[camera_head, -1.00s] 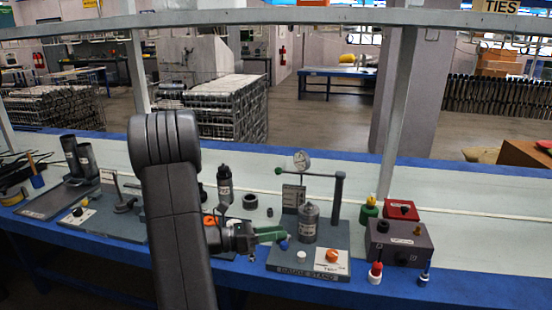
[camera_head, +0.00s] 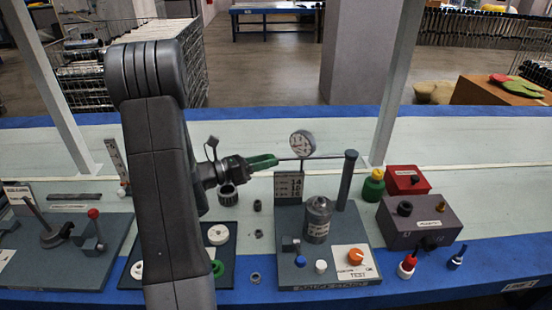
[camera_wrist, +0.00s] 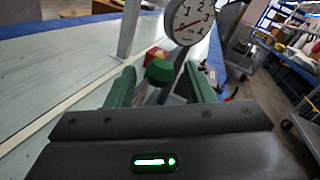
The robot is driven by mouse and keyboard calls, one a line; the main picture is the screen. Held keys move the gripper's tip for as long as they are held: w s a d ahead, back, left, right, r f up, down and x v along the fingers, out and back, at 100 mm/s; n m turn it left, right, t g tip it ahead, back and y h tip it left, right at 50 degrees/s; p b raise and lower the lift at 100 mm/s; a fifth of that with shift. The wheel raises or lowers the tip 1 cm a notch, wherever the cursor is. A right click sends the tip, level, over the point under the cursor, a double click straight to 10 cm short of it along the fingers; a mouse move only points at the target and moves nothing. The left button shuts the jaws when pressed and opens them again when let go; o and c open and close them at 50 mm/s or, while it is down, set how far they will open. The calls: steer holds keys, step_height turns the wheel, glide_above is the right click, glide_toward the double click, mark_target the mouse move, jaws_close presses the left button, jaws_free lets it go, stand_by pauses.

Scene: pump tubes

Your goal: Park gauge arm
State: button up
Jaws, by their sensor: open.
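The gauge arm (camera_head: 326,157) is a thin bar running left from the top of a dark upright post (camera_head: 346,182). A round dial gauge (camera_head: 302,143) sits on it and also shows at the top of the wrist view (camera_wrist: 190,18). My gripper (camera_head: 268,161) has green fingers and is at the bar's left end. In the wrist view the arm's green end knob (camera_wrist: 159,71) appears between the open fingers, with gaps on both sides. The fingers hide the knob in the head view. The metal cylinder (camera_head: 317,220) stands below the bar on the grey base (camera_head: 330,289).
A small number plate (camera_head: 289,187) stands behind the cylinder. An orange knob (camera_head: 355,256) is on the base's front right. A grey box (camera_head: 419,221), red box (camera_head: 407,181) and green-yellow piece (camera_head: 373,186) stand right. The bench behind is mostly clear.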

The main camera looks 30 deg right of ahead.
steer(key=shift+s+d, duration=0.15)
steer(key=shift+d, duration=0.75)
steer(key=shift+s+d, duration=0.15)
steer(key=shift+d, duration=0.75)
jaws_close()
